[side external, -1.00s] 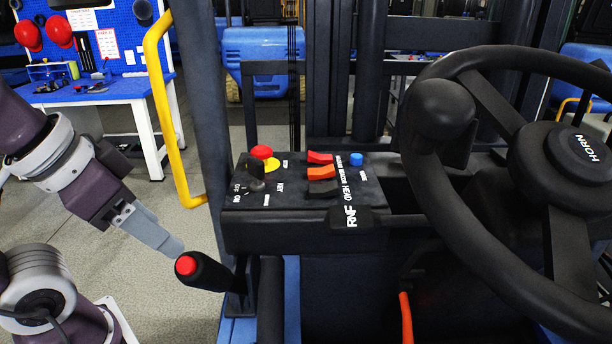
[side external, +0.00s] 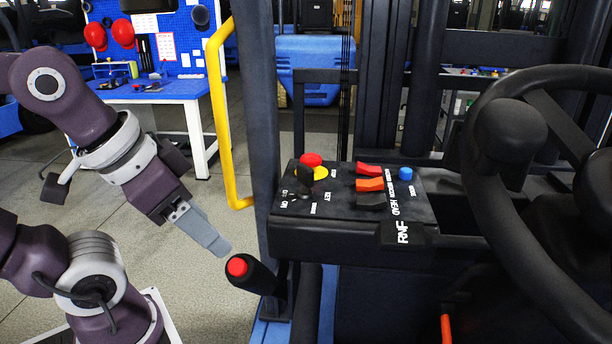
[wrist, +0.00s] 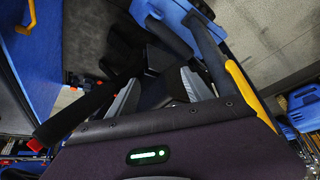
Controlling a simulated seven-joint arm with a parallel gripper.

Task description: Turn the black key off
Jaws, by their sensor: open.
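The black key (side external: 304,174) stands in the control panel (side external: 345,220), just in front of the red mushroom button (side external: 311,159) with its yellow base. White ON and OFF lettering sits beside it, too small to tell the key's exact setting. My gripper (side external: 218,242) is left of the panel and lower, apart from the key, with grey fingers pointing down and right. Its tips appear close to the red-topped black lever (side external: 260,276); contact cannot be told. In the wrist view my gripper (wrist: 158,92) has its fingers spread with nothing held. The key is not clear there.
Red (side external: 369,169) and orange (side external: 370,184) rocker switches and a blue button (side external: 405,173) are on the panel. The steering wheel (side external: 480,130) is at right. A yellow grab bar (side external: 217,120) and dark post (side external: 258,120) stand between my arm and the panel.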

